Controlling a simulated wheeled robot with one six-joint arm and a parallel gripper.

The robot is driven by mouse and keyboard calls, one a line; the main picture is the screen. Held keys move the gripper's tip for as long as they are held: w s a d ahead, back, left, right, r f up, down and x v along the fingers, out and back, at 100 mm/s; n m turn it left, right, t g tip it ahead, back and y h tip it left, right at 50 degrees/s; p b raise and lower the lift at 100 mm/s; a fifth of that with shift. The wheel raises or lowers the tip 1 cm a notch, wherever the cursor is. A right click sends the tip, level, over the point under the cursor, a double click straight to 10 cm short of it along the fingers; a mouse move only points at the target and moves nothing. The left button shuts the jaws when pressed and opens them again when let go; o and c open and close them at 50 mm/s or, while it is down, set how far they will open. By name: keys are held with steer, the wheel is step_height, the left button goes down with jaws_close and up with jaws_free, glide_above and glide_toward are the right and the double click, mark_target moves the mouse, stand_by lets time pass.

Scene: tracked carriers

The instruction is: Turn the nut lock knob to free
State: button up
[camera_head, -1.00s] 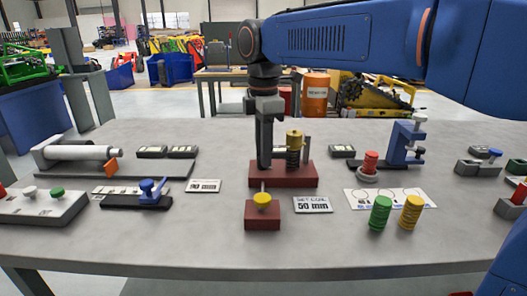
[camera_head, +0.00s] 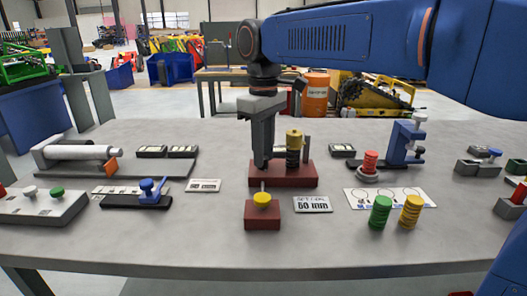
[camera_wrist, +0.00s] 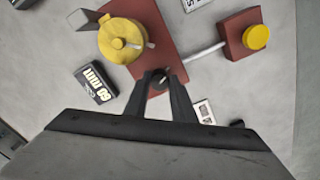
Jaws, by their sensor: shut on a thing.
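A dark red base (camera_head: 300,178) stands mid-table in the head view, bearing a spring stack (camera_head: 293,150) with a yellow top and dark coils. In the wrist view the red base (camera_wrist: 150,25) carries a round yellow top (camera_wrist: 122,36). A small dark knob (camera_wrist: 158,79) sits at the base's near end, between my fingertips. My gripper (camera_head: 262,166) points down at the left end of the base. In the wrist view my gripper (camera_wrist: 160,78) is shut on that dark knob. The fingers hide most of it, and its lock position cannot be read.
A red block with a yellow knob (camera_head: 262,201) stands in front of the base, joined by a grey rod (camera_wrist: 203,53). A "50 mm" sign (camera_head: 312,205) lies beside it. Green (camera_head: 380,213) and yellow (camera_head: 411,212) stacks stand right. The table front is clear.

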steer(key=shift+m, duration=2.1)
steer(key=o, duration=1.1)
steer(key=shift+c, duration=0.2)
step_height(320, 180, up, 17)
steer(key=shift+r, duration=0.2)
steer(key=shift+s, duration=0.1)
